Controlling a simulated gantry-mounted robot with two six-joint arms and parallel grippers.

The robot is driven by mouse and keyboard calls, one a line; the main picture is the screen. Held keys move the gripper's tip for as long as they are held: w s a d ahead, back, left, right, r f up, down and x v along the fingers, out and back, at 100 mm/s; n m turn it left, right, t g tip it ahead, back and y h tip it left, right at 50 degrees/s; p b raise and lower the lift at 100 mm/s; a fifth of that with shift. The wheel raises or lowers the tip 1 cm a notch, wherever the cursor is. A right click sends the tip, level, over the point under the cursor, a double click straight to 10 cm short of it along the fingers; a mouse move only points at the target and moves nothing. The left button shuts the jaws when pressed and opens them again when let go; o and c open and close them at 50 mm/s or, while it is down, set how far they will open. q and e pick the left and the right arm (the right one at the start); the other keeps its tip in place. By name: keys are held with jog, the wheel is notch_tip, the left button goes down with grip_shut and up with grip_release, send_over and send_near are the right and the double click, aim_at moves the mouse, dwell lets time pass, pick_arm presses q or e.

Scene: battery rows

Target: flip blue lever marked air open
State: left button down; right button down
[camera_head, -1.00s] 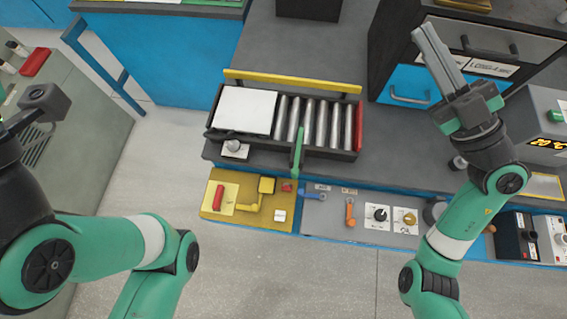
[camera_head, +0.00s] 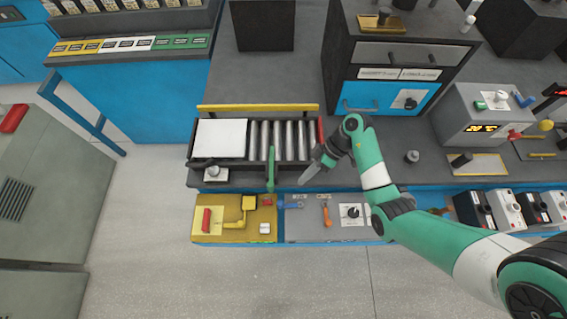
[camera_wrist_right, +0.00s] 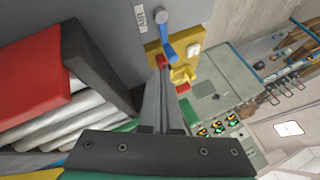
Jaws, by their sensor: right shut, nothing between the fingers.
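The blue lever (camera_head: 291,205) is on the grey front panel, just right of the yellow panel. In the right wrist view the blue lever (camera_wrist_right: 167,46) hangs from a round grey pivot, beside a small white label (camera_wrist_right: 140,18) too small to read surely. My right gripper (camera_head: 304,180) is shut and empty, above the panel's back edge and pointing down toward the lever. In the wrist view its fingers (camera_wrist_right: 163,72) point at the lever, and I see no clear contact. My left gripper is out of view.
An orange lever (camera_head: 326,214) and a black knob (camera_head: 353,212) sit to the right on the same panel. A yellow panel (camera_head: 232,232) with a red handle and yellow lever lies left. A roller tray (camera_head: 256,160) with a green bar stands behind.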

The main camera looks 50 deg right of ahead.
jog(key=b, duration=0.4)
send_near(290, 204)
jog(key=w+a+f, duration=0.4)
jog(key=shift+w, duration=0.1)
jog(key=shift+w+a+f, duration=0.1)
jog(key=shift+a, duration=0.1)
